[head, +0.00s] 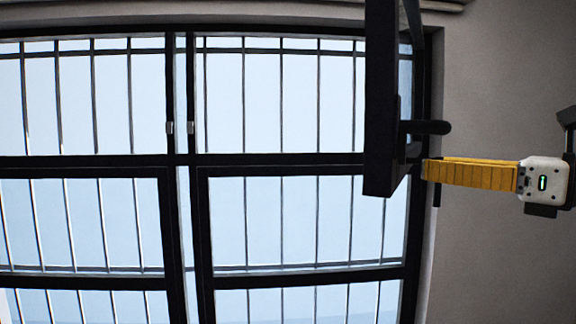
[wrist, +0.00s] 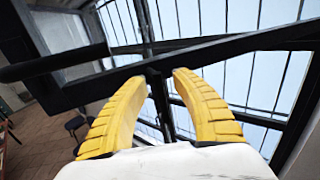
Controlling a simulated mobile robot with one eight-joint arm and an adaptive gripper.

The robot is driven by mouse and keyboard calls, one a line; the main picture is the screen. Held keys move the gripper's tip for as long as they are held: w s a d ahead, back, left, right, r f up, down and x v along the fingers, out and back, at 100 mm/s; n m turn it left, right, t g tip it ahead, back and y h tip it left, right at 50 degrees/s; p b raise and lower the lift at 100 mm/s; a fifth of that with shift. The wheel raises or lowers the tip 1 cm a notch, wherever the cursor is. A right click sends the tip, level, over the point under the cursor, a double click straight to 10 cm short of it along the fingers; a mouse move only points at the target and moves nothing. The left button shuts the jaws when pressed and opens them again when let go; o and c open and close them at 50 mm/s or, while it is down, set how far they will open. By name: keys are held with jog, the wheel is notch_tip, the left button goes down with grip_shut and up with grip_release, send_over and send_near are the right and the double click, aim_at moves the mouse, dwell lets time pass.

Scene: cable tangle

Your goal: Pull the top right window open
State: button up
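The top right window sash (head: 380,100) has a black frame and stands swung out from the wall, seen almost edge-on in the head view. Its black handle (head: 430,127) sticks out to the right. The sash's lower bar (wrist: 225,45) crosses the wrist view just beyond my fingertips. My gripper (head: 424,169) comes from the right, below the handle and beside the sash's lower corner. In the wrist view its yellow fingers (wrist: 158,76) are apart with nothing held between them. I cannot tell whether a fingertip touches the sash.
The fixed black window frame (head: 280,159) with bars behind it fills the left and middle. Lower panes (head: 290,225) look shut. Grey wall (head: 500,80) lies to the right. A dark stool (wrist: 75,125) stands on the floor at lower left in the wrist view.

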jog(key=shift+f, duration=0.1)
jog(key=v, duration=1.2)
